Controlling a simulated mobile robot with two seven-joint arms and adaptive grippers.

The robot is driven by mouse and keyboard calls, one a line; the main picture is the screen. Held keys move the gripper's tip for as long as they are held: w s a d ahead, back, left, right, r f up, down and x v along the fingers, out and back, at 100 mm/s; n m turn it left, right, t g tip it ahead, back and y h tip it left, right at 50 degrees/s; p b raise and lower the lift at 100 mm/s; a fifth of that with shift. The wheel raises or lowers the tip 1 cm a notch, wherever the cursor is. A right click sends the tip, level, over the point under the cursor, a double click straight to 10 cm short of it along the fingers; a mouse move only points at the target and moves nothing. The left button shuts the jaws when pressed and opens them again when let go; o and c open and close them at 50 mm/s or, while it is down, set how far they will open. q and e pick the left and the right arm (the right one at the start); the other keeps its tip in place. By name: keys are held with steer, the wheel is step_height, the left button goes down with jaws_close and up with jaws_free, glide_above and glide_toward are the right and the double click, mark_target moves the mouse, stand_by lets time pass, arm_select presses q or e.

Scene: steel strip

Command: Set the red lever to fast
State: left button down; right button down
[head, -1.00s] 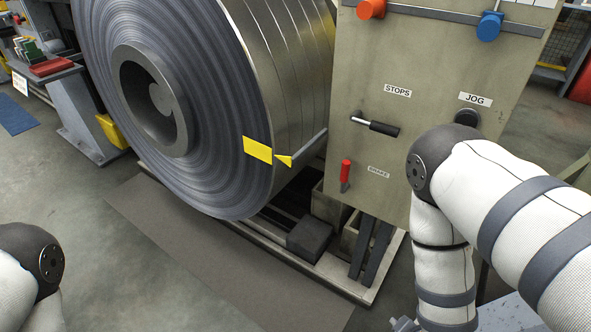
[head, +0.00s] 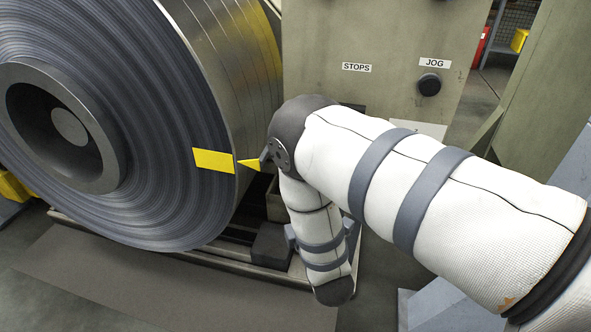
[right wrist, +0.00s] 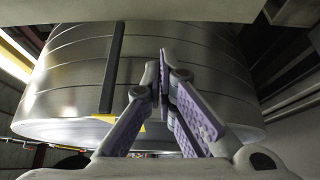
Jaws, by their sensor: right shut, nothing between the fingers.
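No red lever shows now; in the head view my right arm covers the lower part of the beige control panel (head: 385,45). My right gripper (right wrist: 163,62) shows in the right wrist view, its fingers together and empty, in front of the steel coil (right wrist: 75,75). I cannot tell whether it touches the coil. In the head view the right gripper is out of sight. My left gripper is in neither view.
The large coil (head: 150,110) fills the left of the head view, with a yellow tag (head: 213,161) and a yellow pointer (head: 249,164). A black JOG knob (head: 429,85) sits on the panel below its label. Floor (head: 130,290) is clear at the lower left.

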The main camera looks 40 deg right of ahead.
steer(key=w+d, duration=0.6)
steer(key=w, duration=0.1)
steer(key=shift+d, duration=0.15)
stand_by(0.4)
